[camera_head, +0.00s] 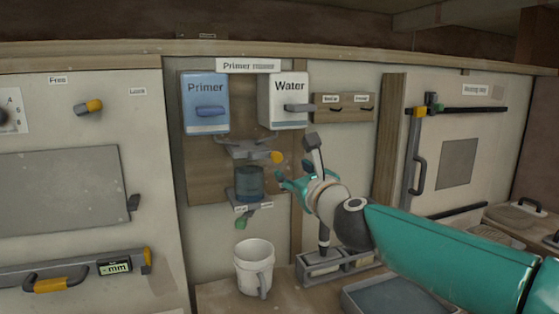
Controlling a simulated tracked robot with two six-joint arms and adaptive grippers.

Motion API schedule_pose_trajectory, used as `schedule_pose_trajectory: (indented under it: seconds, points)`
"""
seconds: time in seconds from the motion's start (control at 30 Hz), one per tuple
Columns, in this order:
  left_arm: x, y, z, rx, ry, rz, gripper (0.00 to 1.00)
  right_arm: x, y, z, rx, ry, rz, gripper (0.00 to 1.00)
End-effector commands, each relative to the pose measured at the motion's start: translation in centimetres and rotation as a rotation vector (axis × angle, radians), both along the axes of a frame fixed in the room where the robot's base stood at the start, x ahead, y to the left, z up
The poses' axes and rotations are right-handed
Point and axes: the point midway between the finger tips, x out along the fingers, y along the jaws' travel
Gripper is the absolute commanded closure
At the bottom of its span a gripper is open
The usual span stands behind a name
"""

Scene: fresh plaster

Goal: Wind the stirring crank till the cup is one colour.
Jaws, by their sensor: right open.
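The primer mixer hangs on a wooden board (205,190) with a blue Primer box (205,92) and a white Water box (283,88). Below them a grey bracket (245,148) carries the stirring crank, whose orange-yellow knob (277,157) sticks out at the right. The cup (249,182) under it looks dark blue-teal; I cannot tell if its contents are one colour. My right gripper (284,181) is open and empty, just right of the cup and a little below the knob, apparently apart from both. My left gripper is not in view.
A green-handled tap (241,222) sits under the cup. A white bucket (254,270) stands below on the bench. A grey tray (365,296) and a divided rack (338,268) lie under my right arm. Wall panels with handles flank the mixer.

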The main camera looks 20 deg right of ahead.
Motion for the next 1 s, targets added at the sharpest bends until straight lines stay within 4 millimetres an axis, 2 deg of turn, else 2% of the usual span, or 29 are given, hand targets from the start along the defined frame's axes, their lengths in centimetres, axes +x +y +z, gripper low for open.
schedule_pose_trajectory:
  seconds: [0.03, 0.2, 0.43, 0.6, 0.9, 1.0]
  points:
    - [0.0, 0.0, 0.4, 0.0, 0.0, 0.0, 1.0, 1.3, 0.0, 0.1, -0.001, 0.003, -0.002, 0.47]
    - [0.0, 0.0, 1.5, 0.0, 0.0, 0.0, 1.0, 4.9, 0.0, 0.1, -0.002, 0.003, -0.003, 0.47]
    - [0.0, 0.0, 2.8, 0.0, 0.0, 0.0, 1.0, 8.4, 0.1, 0.2, -0.002, 0.001, -0.002, 0.47]
    - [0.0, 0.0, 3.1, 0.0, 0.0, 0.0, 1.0, 9.5, 0.1, 0.0, -0.003, 0.001, -0.003, 0.47]
    - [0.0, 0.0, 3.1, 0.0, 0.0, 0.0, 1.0, 9.6, 0.1, -0.1, -0.002, 0.0, -0.003, 0.47]
    - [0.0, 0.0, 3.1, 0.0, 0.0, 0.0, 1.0, 9.6, 0.1, -0.1, -0.002, 0.0, -0.003, 0.62]
